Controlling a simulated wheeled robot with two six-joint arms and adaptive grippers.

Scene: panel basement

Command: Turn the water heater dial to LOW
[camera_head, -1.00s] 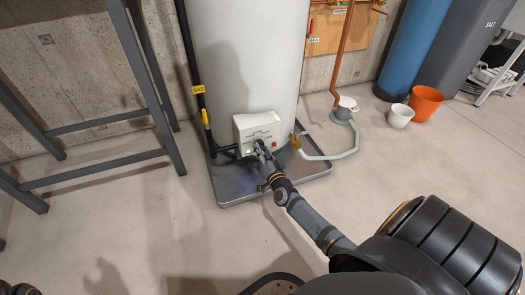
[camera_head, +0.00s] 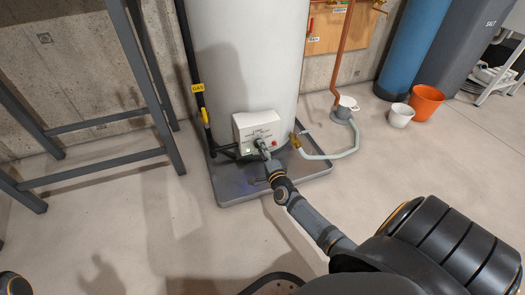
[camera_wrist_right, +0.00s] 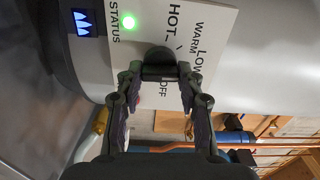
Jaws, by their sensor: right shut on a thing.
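The white control box (camera_head: 257,132) sits low on the front of the white water heater (camera_head: 246,60). In the right wrist view the box's panel (camera_wrist_right: 213,15) shows sideways, with the labels HOT, WARM, LOW and OFF and a lit green STATUS light (camera_wrist_right: 129,22). The black dial (camera_wrist_right: 159,55) is between the fingertips of my right gripper (camera_wrist_right: 160,73), which is shut on it. In the head view my right gripper (camera_head: 264,154) reaches the box front and hides the dial. I cannot tell which label the dial points to. My left gripper is not in view.
A grey drain pan (camera_head: 230,193) lies under the heater. A black gas pipe (camera_head: 190,70) runs at its left, and a grey metal frame (camera_head: 157,95) stands further left. A pale hose (camera_head: 330,155) curves at the right. White and orange buckets (camera_head: 427,102) stand right; the front floor is clear.

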